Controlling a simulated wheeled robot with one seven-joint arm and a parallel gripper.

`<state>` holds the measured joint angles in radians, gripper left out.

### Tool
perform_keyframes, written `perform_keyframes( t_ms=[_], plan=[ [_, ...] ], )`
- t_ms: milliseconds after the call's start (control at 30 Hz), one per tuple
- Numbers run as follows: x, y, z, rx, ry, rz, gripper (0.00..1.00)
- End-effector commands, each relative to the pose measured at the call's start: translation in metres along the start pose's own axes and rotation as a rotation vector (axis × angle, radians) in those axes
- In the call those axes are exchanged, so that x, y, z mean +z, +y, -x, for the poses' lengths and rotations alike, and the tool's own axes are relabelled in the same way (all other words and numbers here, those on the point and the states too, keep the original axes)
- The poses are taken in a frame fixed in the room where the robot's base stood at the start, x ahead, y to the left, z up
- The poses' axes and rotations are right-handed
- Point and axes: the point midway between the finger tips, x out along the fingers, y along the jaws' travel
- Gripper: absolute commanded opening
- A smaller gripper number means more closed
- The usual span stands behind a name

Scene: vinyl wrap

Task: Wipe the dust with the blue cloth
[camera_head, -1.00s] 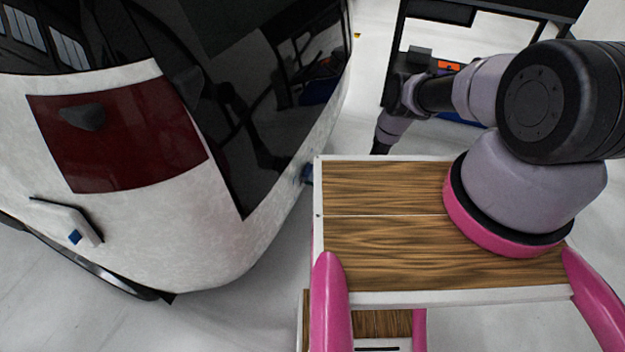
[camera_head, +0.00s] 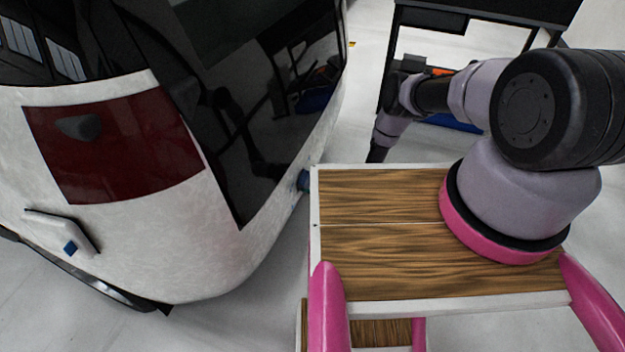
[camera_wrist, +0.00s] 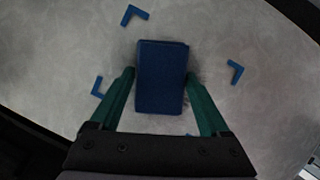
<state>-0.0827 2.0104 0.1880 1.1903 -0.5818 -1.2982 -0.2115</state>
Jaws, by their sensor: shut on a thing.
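The blue cloth (camera_wrist: 162,90) is a thick, dark blue rectangle in the middle of the wrist view. My gripper (camera_wrist: 160,76) is shut on it, with one green finger at each side. The cloth lies against, or very close over, a pale mottled surface. Grey dust (camera_wrist: 194,88) shows as a dark smudge along the cloth's right edge and faintly at its left; the cloth hides the rest. In the head view my gripper is hidden behind my wooden deck, and a small blue patch shows beside the white vehicle (camera_head: 215,245); I cannot tell if it is the cloth.
Blue corner marks (camera_wrist: 235,72) surround the dusty spot in the wrist view. The vehicle's curved rear, with a dark red panel (camera_head: 120,150) and a small white bracket (camera_head: 62,230), stands close to my left. A black rack (camera_head: 480,20) stands behind my arm.

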Motion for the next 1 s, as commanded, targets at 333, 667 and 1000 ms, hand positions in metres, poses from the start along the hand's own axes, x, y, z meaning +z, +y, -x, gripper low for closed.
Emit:
perform_keyframes(
  t_ms=[333, 667, 1000],
  plan=[
    [-0.004, -0.015, 0.003, -0.001, -0.001, 0.000, 0.18],
    [-0.013, -0.037, 0.005, -0.001, -0.002, -0.002, 0.18],
    [-0.020, -0.053, 0.006, -0.001, -0.001, 0.000, 0.18]
  ],
)
